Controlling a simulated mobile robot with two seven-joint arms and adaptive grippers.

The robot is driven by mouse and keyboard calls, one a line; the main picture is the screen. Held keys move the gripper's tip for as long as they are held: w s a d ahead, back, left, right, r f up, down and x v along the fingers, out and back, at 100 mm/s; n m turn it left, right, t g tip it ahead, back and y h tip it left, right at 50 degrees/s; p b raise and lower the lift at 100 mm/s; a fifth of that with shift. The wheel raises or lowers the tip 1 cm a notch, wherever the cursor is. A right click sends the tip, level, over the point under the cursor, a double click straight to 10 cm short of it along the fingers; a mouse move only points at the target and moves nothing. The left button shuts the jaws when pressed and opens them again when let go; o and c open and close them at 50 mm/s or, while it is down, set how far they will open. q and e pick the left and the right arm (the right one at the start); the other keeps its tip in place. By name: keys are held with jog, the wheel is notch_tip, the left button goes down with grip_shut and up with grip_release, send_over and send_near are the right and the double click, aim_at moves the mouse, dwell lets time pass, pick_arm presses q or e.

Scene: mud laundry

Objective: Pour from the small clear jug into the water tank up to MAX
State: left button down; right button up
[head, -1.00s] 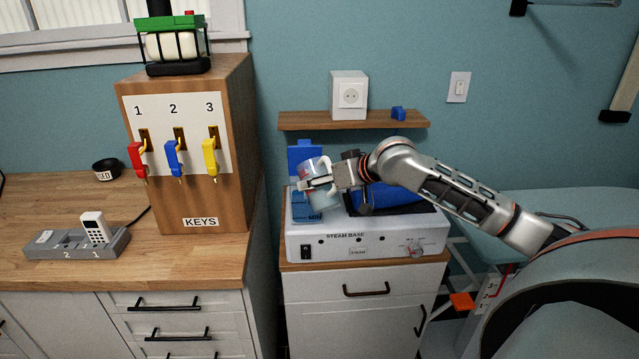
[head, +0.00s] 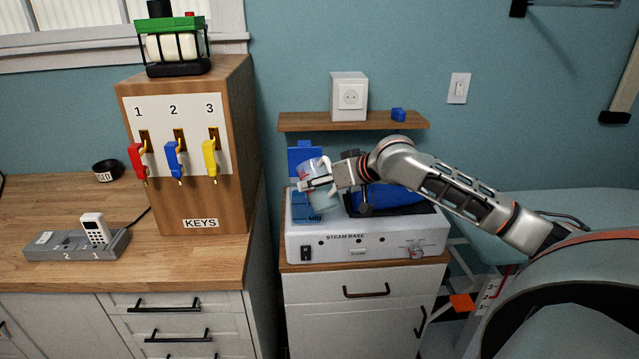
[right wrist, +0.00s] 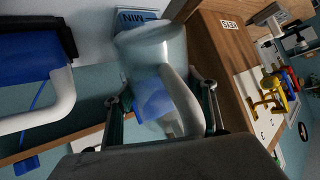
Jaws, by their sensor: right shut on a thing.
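My right gripper (head: 326,183) is shut on the small clear jug (head: 312,168) by its handle. The jug is tilted, above the blue water tank (head: 301,212) at the left end of the steam base (head: 360,240). In the right wrist view the jug (right wrist: 150,50) lies between the fingers (right wrist: 160,108), with the tank's MIN mark (right wrist: 133,16) beyond its far end. The blue lid (head: 304,152) stands up behind the tank. The water level and MAX mark cannot be made out. My left gripper is not in view.
A blue iron (head: 395,196) rests on the steam base, right of the jug. A shelf (head: 290,121) with a white socket box (head: 349,95) hangs above. The key cabinet (head: 240,130) stands at the left on the wooden counter (head: 190,255).

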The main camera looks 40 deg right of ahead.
jog(key=shift+w+r+m+g, duration=0.2)
jog(key=shift+r+m+g, duration=0.1)
jog(key=shift+r+g, duration=0.7)
dwell(5.2)
jog(key=shift+s+a+f, duration=0.1)
jog(key=shift+a+f, duration=0.05)
jog(key=shift+f, duration=0.05)
